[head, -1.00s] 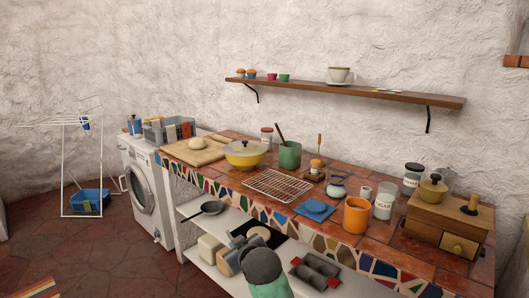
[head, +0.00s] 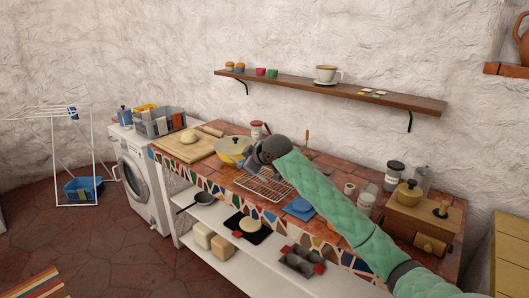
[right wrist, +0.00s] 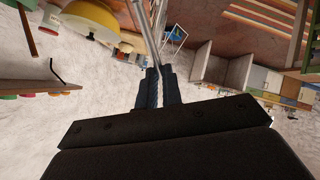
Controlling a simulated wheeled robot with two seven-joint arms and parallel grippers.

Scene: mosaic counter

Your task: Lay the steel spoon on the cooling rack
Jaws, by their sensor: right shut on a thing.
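The cooling rack (head: 258,190), a wire grid, lies on the tiled counter near its front edge, partly covered by my right forearm and gripper. My right gripper (head: 252,157) is above the counter behind the rack, beside the yellow bowl (head: 231,151). In the right wrist view its fingers (right wrist: 155,80) are shut on a thin steel shaft (right wrist: 147,35), which looks like the spoon's handle. The shaft sticks out past the fingertips and its far end is cut off by the frame. The spoon cannot be made out in the head view. My left gripper is out of view.
A board with dough (head: 189,137) is left of the bowl. A blue cloth (head: 299,207) lies right of the rack. A sugar jar (head: 366,203) and wooden grinder box (head: 420,222) stand at the right. A wall shelf (head: 330,90) runs above. My arm hides the green mug's place.

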